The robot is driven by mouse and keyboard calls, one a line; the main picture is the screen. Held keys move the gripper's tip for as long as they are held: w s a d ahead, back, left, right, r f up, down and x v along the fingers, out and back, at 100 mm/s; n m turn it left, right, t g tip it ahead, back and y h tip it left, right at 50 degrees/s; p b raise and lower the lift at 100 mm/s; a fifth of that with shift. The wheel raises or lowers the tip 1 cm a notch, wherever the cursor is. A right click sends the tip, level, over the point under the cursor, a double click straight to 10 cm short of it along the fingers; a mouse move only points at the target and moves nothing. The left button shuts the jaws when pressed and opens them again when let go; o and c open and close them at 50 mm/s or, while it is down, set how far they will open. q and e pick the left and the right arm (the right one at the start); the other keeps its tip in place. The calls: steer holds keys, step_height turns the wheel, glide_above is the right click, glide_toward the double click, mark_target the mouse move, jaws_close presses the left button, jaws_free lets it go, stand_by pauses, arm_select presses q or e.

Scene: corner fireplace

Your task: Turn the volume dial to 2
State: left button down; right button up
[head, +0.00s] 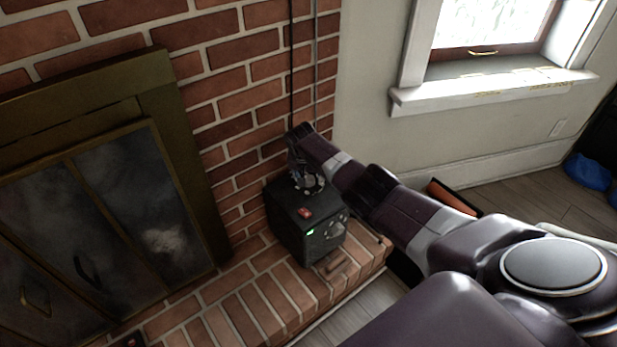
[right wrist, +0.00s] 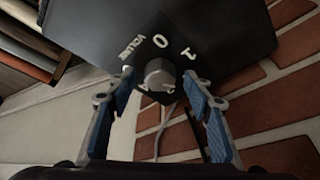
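My right gripper (head: 308,181) is at the box's back upper edge. In the right wrist view, its blue-padded fingers (right wrist: 158,80) are spread on either side of the dial, with gaps. My left gripper is out of view.
A brick wall (head: 245,100) rises behind the box, with thin dark pipes running down it. The fireplace doors (head: 110,215) are on the left. The hearth (head: 240,290) in front of the box is mostly clear. A window sill (head: 490,92) is at upper right.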

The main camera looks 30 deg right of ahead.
steer(key=shift+r, duration=0.15)
steer(key=v, duration=1.1)
steer(key=shift+s+a+r, duration=0.15)
steer(key=shift+a+r, duration=0.05)
steer(key=shift+r, duration=0.15)
steer(key=shift+f, duration=0.1)
stand_by(0.3)
